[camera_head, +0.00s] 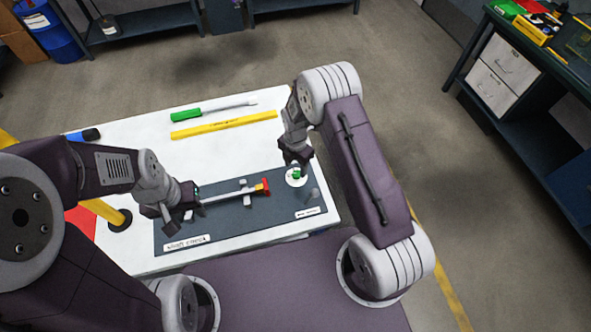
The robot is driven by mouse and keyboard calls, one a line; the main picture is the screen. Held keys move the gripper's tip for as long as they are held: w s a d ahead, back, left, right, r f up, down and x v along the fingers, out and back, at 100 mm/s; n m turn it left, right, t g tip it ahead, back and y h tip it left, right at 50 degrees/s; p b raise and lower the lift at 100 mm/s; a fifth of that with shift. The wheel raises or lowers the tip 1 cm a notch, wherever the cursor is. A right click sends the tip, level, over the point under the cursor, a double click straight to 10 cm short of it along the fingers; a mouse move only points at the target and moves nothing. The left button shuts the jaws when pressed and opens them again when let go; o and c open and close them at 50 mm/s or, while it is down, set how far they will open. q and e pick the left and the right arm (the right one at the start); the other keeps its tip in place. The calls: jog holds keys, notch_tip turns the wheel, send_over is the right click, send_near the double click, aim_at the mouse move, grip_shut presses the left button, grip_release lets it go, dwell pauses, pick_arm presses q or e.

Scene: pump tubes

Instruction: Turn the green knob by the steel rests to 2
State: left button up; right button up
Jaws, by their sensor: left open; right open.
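The green knob (297,174) stands on a round white dial at the right end of a dark grey mat (230,233) on the white table. The dial's marks are too small to read. My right gripper (298,164) is open, pointing down just above and behind the knob; I cannot tell if it touches. The steel rests (247,200) stand on the mat left of the knob and carry a pale rod with a red and yellow end (262,187). My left gripper (172,217) is open at the rod's left end, by another rest; I cannot tell if the rod lies between its fingers.
A blue and black item (86,135) lies at the back left. The mat bears white labels.

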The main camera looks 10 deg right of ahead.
aim_at(296, 174)
notch_tip(296, 174, down, 3)
jog(key=shift+r, duration=0.1)
jog(key=shift+s+d+f, duration=0.1)
jog(key=shift+f, duration=0.35)
jog(key=c, duration=0.4)
grip_shut()
